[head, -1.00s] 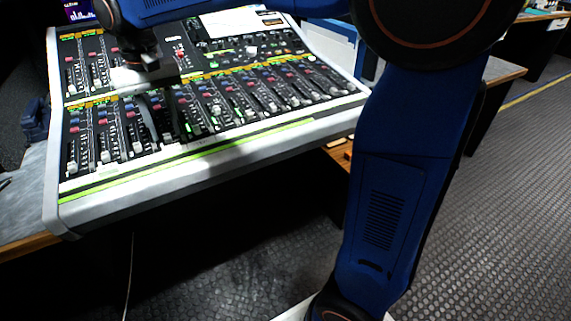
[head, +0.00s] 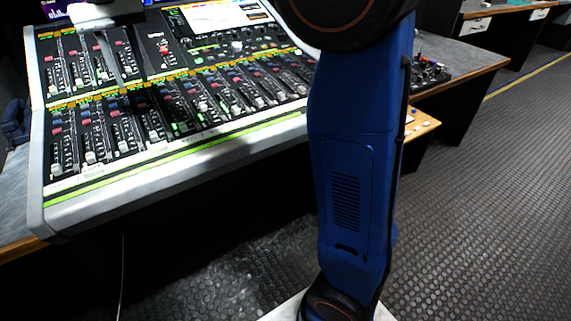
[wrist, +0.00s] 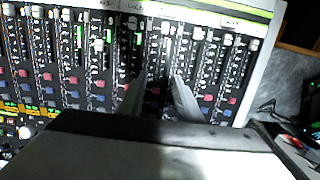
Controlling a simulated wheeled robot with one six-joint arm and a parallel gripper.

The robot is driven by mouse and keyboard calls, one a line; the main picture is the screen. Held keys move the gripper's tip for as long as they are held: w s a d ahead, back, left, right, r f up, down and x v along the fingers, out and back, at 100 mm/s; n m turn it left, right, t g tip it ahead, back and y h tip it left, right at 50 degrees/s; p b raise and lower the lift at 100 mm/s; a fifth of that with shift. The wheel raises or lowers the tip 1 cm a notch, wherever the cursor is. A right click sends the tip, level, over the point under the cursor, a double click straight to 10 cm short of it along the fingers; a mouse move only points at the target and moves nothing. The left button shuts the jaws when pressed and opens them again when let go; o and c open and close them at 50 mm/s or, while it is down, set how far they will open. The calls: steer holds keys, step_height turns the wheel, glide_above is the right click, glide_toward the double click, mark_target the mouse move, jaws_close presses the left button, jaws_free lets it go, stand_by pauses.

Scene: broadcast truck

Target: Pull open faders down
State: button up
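The mixing console (head: 150,160) lies at the left in the head view, with several faders in a lower row and a few in an upper left bank. In the lower row, most pale fader caps (head: 90,157) sit near the front ends of their slots; a few (head: 202,105) sit farther up. In the wrist view, the caps are near the green-edged front (wrist: 197,33), and one (wrist: 97,45) sits farther from it. My gripper (wrist: 160,78) is open, its two grey fingers apart over the strips. Its body hides part of the console. I cannot tell whether the fingers touch it.
My arm crosses the middle of the head view and hides the console's right end. A dark panel with knobs (head: 428,70) stands on the desk to the right. The console's raised side edge (wrist: 258,65) shows in the wrist view. The right floor (head: 480,200) is clear.

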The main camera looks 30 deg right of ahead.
step_height(320, 180, up, 8)
steer(key=s+d+f+t, duration=0.2)
steer(key=s+d+f, duration=0.7)
steer(key=s+d, duration=0.55)
steer(key=s+d+f+t, duration=0.1)
steer(key=s+d+f, duration=0.3)
steer(key=s+f, duration=0.3)
steer(key=s+d+f+t, duration=0.1)
steer(key=s+d+f, duration=0.3)
steer(key=s+f, duration=0.3)
steer(key=shift+d+f, duration=0.15)
steer(key=shift+f, duration=1.3)
steer(key=shift+s+d+f+t, duration=0.2)
steer(key=shift+s+f, duration=0.35)
steer(key=shift+f, duration=0.2)
steer(key=shift+s+d+f+t, duration=0.2)
steer(key=shift+s+f, duration=0.3)
steer(key=shift+f, duration=0.25)
stand_by(1.6)
